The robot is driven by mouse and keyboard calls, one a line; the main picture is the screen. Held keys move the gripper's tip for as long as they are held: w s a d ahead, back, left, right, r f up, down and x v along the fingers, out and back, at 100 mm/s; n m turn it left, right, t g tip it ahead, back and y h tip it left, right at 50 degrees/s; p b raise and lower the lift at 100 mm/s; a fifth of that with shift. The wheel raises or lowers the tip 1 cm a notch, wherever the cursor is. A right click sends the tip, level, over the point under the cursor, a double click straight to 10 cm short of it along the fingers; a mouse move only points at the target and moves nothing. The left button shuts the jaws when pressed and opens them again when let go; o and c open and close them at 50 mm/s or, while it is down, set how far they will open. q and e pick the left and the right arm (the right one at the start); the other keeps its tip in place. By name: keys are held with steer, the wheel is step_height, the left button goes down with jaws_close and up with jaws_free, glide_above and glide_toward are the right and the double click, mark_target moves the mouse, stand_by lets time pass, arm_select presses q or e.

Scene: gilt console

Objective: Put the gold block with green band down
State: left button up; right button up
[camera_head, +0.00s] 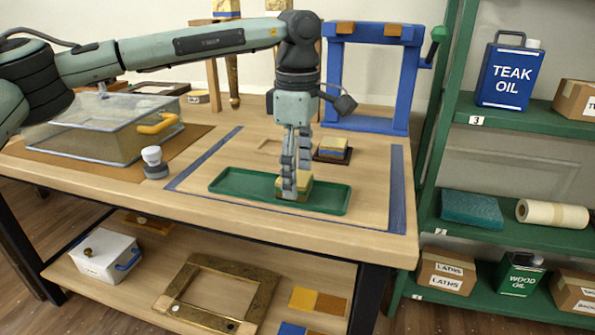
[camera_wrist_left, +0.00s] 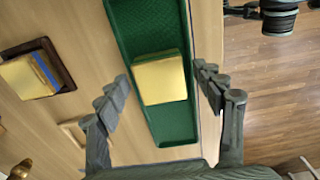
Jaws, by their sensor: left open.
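The gold block with a green band (camera_head: 304,187) sits in the long green tray (camera_head: 235,182) on the workbench, right of the tray's middle. In the left wrist view the block (camera_wrist_left: 160,82) shows its plain gold top, with the green tray (camera_wrist_left: 130,25) around it. My left gripper (camera_head: 290,188) points down over the block. Its fingers are open, and in the wrist view they (camera_wrist_left: 163,85) stand apart on either side of the block with gaps. The gripper hides part of the block in the head view. My right gripper is not in view.
A gold block with a blue band (camera_head: 333,148) sits on a small dark base behind the tray. A clear bin (camera_head: 95,135) and a small white-topped jar (camera_head: 154,162) stand at the left. A blue frame (camera_head: 365,125) stands behind; green shelves (camera_head: 540,125) are at the right.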

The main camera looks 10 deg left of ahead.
mark_target(298, 177)
arm_select(q)
step_height(298, 177, up, 3)
steer(key=shift+r, duration=0.15)
step_height(298, 177, up, 9)
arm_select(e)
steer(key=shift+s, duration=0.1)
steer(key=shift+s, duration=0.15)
